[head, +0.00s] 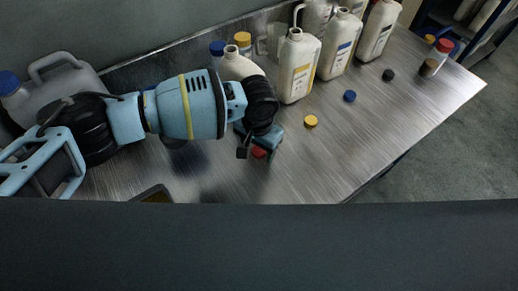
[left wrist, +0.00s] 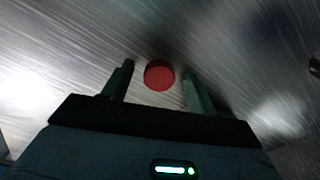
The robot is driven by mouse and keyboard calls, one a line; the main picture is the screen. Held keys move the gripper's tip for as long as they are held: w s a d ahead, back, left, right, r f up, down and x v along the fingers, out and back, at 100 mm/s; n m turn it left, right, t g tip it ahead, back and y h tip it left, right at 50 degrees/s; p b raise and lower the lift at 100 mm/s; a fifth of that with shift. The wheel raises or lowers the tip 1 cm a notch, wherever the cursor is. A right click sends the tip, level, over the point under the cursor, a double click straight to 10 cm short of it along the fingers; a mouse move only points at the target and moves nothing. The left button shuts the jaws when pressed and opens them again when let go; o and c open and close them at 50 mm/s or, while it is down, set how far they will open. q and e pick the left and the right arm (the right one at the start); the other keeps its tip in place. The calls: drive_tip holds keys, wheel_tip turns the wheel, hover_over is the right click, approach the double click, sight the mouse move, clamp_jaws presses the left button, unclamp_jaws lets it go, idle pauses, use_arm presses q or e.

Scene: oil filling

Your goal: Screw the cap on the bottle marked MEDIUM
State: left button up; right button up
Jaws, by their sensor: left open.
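A red cap (head: 259,152) lies on the metal table under my left gripper (head: 256,148). In the left wrist view the red cap (left wrist: 159,75) shows between the two fingertips of the open left gripper (left wrist: 158,72), with a gap on each side. A yellow cap (head: 311,121), a blue cap (head: 350,96) and a black cap (head: 388,74) lie apart on the table. White bottles with labels stand behind them: one with a yellow label (head: 299,70), one with a blue label (head: 341,45), one with a dark label (head: 379,30), and one partly hidden by my arm (head: 237,66). The label words are too small to read.
A large grey canister with a blue cap (head: 65,80) stands at the far left. Small jars with a blue lid (head: 217,47) and a yellow lid (head: 243,38) stand near the back. More small jars (head: 438,56) stand at the right end.

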sight(259, 151)
use_arm(q)
drive_tip(key=shift+c, duration=0.5)
drive_tip(key=c, duration=0.9)
use_arm(e)
drive_tip(key=shift+d, duration=0.1)
use_arm(q)
drive_tip(key=shift+c, duration=0.2)
drive_tip(key=shift+r, duration=0.1)
drive_tip(key=shift+r, duration=0.8)
wheel_tip(259, 151, up, 2)
drive_tip(key=shift+r, duration=0.1)
drive_tip(key=d, duration=0.4)
drive_tip(key=d+b, duration=0.1)
drive_tip(key=d, duration=0.4)
drive_tip(key=s+d+b, duration=0.1)
drive_tip(key=d, duration=0.4)
drive_tip(key=shift+d+r, duration=0.2)
drive_tip(key=shift+r, duration=0.15)
drive_tip(key=shift+d+r+b, duration=0.15)
drive_tip(key=shift+d+b, duration=0.25)
drive_tip(key=shift+d, duration=0.35)
use_arm(e)
drive_tip(key=f, duration=0.1)
drive_tip(key=s+f, duration=0.1)
drive_tip(key=f, duration=0.1)
drive_tip(key=shift+s+f, duration=0.15)
drive_tip(key=shift+s, duration=0.15)
